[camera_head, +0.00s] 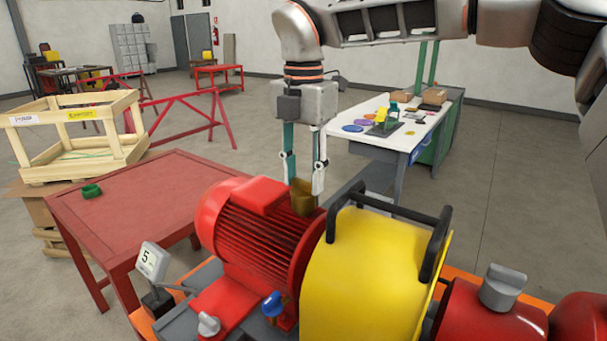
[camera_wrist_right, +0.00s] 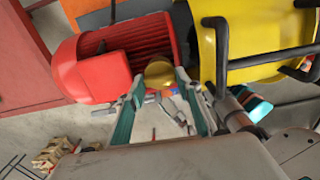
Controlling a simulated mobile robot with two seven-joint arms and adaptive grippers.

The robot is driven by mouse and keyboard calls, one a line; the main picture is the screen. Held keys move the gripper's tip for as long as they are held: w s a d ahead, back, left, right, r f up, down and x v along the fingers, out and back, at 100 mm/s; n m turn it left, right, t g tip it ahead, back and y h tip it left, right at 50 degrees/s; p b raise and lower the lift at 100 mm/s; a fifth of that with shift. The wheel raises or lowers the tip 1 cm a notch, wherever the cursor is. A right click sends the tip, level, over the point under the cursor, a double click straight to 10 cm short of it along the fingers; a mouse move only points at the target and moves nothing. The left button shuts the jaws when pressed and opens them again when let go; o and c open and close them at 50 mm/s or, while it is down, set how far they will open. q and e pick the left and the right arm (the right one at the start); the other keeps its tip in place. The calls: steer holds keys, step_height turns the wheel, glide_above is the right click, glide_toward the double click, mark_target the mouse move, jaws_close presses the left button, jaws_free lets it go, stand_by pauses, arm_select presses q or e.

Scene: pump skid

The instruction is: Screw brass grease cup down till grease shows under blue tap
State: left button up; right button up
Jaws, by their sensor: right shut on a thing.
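The brass grease cup (camera_head: 303,197) stands at the back of the pump skid, between the red motor and the yellow guard. My right gripper (camera_head: 304,185) reaches down from above and is shut on the cup; its fingers sit on either side of it. In the right wrist view the cup (camera_wrist_right: 160,74) shows as a round brass top between the fingertips (camera_wrist_right: 156,82). The blue tap (camera_head: 272,304) is low at the front of the motor. I cannot make out any grease under it. My left gripper is not in view.
The ribbed red motor (camera_head: 262,235) and the yellow guard (camera_head: 362,262) with black handles (camera_head: 437,243) stand close around the cup. A gauge reading 5 (camera_head: 151,262) is at front left. A red table (camera_head: 140,200) holds a green object (camera_head: 91,191). A white bench (camera_head: 400,135) stands behind.

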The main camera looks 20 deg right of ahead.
steer(key=m+b, duration=0.2)
steer(key=shift+f+m, duration=0.1)
steer(key=shift+m, duration=0.2)
steer(key=m+b, duration=0.2)
steer(key=m, duration=0.1)
steer(key=shift+m, duration=0.3)
steer(key=m+b, duration=0.1)
steer(key=m, duration=0.3)
steer(key=shift+m, duration=0.3)
steer(key=m+b, duration=0.1)
steer(key=m, duration=0.3)
steer(key=shift+m+b, duration=0.3)
steer(key=shift+b, duration=0.05)
steer(key=o, duration=1.1)
